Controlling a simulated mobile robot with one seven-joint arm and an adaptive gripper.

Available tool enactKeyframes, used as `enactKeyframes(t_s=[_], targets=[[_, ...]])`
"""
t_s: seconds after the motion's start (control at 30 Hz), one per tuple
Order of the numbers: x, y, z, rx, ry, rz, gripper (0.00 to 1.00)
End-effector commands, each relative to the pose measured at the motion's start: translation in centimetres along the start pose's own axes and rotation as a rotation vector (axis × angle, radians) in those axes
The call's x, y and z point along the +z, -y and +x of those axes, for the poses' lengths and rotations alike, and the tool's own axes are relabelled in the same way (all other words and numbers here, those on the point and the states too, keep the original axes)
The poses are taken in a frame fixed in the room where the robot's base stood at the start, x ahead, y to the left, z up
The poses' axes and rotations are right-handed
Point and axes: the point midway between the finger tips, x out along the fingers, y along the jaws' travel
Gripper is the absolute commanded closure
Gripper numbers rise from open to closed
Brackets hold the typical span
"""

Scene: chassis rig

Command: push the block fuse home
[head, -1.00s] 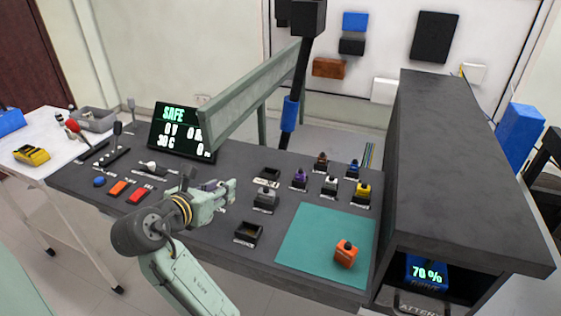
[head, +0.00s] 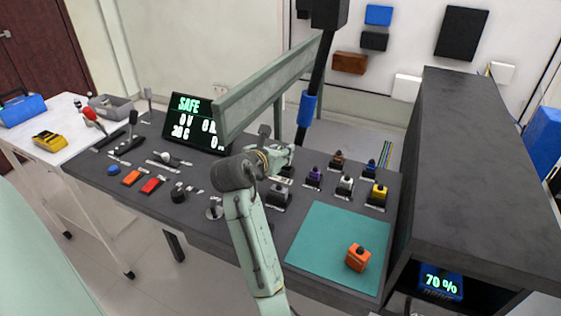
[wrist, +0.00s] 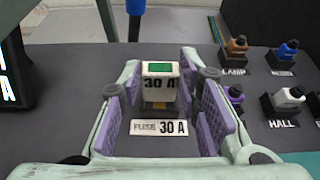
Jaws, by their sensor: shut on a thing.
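The block fuse (wrist: 160,88) is a white block with a green window and the marking 30 A, seen in the wrist view. My gripper (head: 284,160) is shut on it, with purple pads (wrist: 207,117) on either side. The fuse stands upright just behind the FUSE 30 A label (wrist: 159,128) on the bench. A yellowish part shows at its lower front. The socket under it is mostly hidden, so I cannot tell how deep the fuse sits. In the head view, my gripper hides the fuse.
Small plugs, purple (head: 314,176), white (head: 345,186) and yellow (head: 378,194), stand in holders to the right. An orange block (head: 358,257) lies on the teal mat (head: 320,245). A green rail (head: 270,85) rises behind my gripper. The display (head: 195,124) reads SAFE.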

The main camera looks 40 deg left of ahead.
Motion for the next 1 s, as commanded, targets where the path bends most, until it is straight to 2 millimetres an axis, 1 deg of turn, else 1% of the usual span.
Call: enactKeyframes(t_s=[0.07,0.13,0.3,0.67,0.7,1.0], targets=[[-0.2,0.1,0.3,0.0,-0.001,0.0,0.96],[-0.8,0.0,0.5,0.001,-0.001,-0.002,0.96],[-3.0,0.0,1.4,0.0,-0.002,-0.001,0.96],[-3.4,0.0,1.6,0.0,0.001,0.0,0.96],[-3.4,0.0,1.6,0.0,0.001,0.0,0.68],[-3.4,0.0,1.6,0.0,0.001,0.0,0.49]])
